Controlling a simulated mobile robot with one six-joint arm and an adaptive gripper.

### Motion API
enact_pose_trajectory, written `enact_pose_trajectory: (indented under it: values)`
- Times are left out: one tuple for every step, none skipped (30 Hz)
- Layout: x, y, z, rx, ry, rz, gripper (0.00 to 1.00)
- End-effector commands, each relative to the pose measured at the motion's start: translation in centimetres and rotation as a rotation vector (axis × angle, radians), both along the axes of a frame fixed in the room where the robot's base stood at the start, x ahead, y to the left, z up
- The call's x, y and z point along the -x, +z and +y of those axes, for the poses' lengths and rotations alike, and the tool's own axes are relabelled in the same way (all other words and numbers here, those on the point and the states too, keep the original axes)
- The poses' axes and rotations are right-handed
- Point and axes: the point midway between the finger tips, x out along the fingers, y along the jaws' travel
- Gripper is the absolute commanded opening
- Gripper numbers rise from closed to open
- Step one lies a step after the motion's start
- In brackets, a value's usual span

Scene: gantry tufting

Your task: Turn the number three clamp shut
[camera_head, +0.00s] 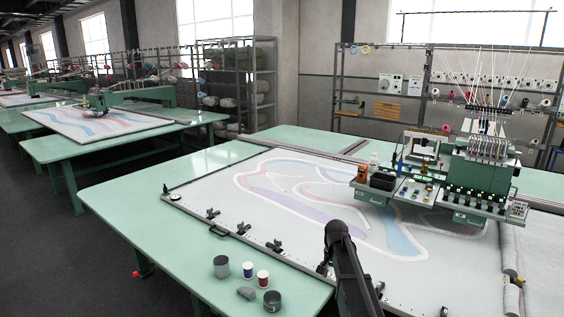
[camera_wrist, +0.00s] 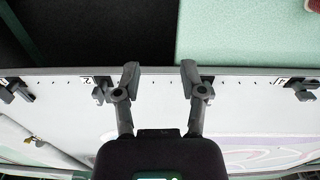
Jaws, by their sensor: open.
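My gripper (camera_wrist: 160,80) is open in the wrist view, with its two fingers apart over the edge of the pale frame and nothing between them. A black clamp (camera_wrist: 208,84) shows partly behind the right finger. It stands between the clamps labelled 2 (camera_wrist: 101,92) and 4 (camera_wrist: 304,90), so by order it is number three; its own label is hidden. I cannot tell how its lever is turned, or whether the finger touches it. In the head view my dark arm (camera_head: 345,265) reaches over the frame's near edge, and the gripper's fingertips are not clear.
The tufting frame (camera_head: 205,195) lies on a green table (camera_head: 130,190), with several clamps along its near edge. Tins (camera_head: 221,267) and thread spools (camera_head: 263,279) stand on the table's near strip. The multi-needle head (camera_head: 480,180) stands over the frame at right.

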Motion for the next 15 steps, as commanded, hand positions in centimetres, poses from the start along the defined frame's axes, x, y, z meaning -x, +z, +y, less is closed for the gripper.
enact_pose_trajectory:
  values:
    - [1.0,-0.4,0.0,0.000,0.013,0.000,0.53]
    - [1.4,-0.5,0.0,0.000,0.022,0.000,0.53]
    - [2.2,-0.7,0.1,0.000,0.035,0.000,0.53]
    - [2.7,-0.9,0.1,0.000,0.047,0.000,0.53]
    - [3.2,-1.0,0.1,0.000,0.059,0.000,0.53]
    - [3.9,-1.2,0.1,0.000,0.073,0.000,0.53]
    - [4.7,-1.5,0.1,0.000,0.088,0.000,0.53]
    - [5.3,-1.7,0.1,0.000,0.102,0.000,0.53]
    - [6.2,-1.9,0.2,0.000,0.121,0.000,0.53]
    - [7.2,-2.2,0.2,0.000,0.139,0.000,0.53]
    - [8.0,-2.4,0.2,0.000,0.157,0.000,0.53]
    - [9.4,-2.9,0.2,0.000,0.184,0.000,0.53]
    - [10.4,-3.2,0.2,0.000,0.205,0.000,0.53]
    - [11.7,-3.5,0.2,0.000,0.230,0.000,0.53]
    - [13.3,-4.0,0.3,0.000,0.264,0.000,0.53]
